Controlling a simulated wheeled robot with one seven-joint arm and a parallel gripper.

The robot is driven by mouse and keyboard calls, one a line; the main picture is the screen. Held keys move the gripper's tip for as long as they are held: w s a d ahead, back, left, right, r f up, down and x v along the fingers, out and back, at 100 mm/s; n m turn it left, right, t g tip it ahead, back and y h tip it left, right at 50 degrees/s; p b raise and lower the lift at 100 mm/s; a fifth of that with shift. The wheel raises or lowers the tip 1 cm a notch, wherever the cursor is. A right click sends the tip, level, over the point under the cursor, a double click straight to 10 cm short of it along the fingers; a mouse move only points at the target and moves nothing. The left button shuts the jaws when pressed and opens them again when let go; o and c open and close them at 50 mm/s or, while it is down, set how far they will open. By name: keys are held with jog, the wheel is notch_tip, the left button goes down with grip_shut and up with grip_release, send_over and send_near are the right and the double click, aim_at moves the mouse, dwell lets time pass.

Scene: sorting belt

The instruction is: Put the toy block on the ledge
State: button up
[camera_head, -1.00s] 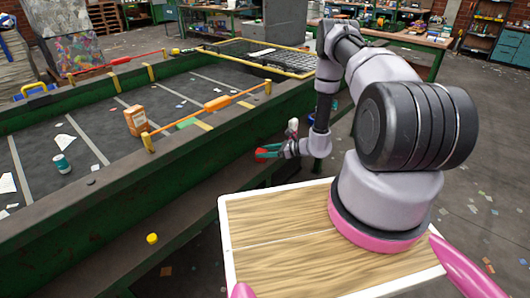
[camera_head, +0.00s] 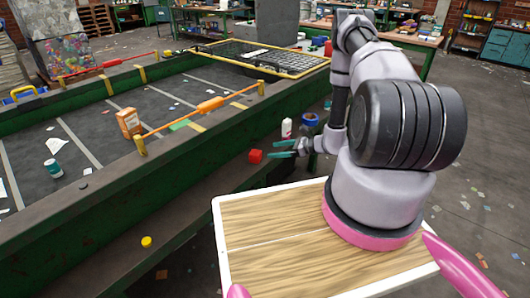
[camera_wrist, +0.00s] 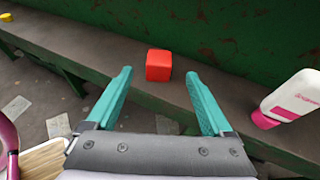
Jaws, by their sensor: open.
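The toy block is a red cube (camera_head: 255,156) resting on the ledge (camera_head: 190,205) along the near side of the green belt frame. In the wrist view the red cube (camera_wrist: 159,65) sits on the ledge surface (camera_wrist: 220,88), just beyond and between my fingertips, not touching them. My gripper (camera_head: 283,148) has teal fingers and is open and empty, just right of the cube. In the wrist view its fingers (camera_wrist: 158,72) are spread wide apart with nothing between them.
A yellow cap (camera_head: 146,242) lies farther left on the ledge. The green belt wall rises behind the cube.

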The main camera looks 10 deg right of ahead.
jog(key=s+a+r+n+g+h, duration=0.15)
jog(key=r+n, duration=0.25)
jog(key=r, duration=0.7)
jog(key=s+a+r+n+g, duration=0.1)
jog(key=s+r+n+g, duration=0.2)
jog(key=r, duration=0.9)
jog(key=s+a+r+n+g, duration=0.15)
jog(key=r+n, duration=0.35)
jog(key=r, duration=0.6)
jog(key=s+d+r+n+t+h, duration=0.2)
jog(key=s+r+n+t+h, duration=0.3)
jog(key=s+r, duration=1.5)
jog(key=n+h, duration=0.3)
jog(key=shift+s+d+r+t, duration=0.15)
jog(key=shift+s+r+t, duration=0.05)
jog(key=shift+r+t, duration=0.2)
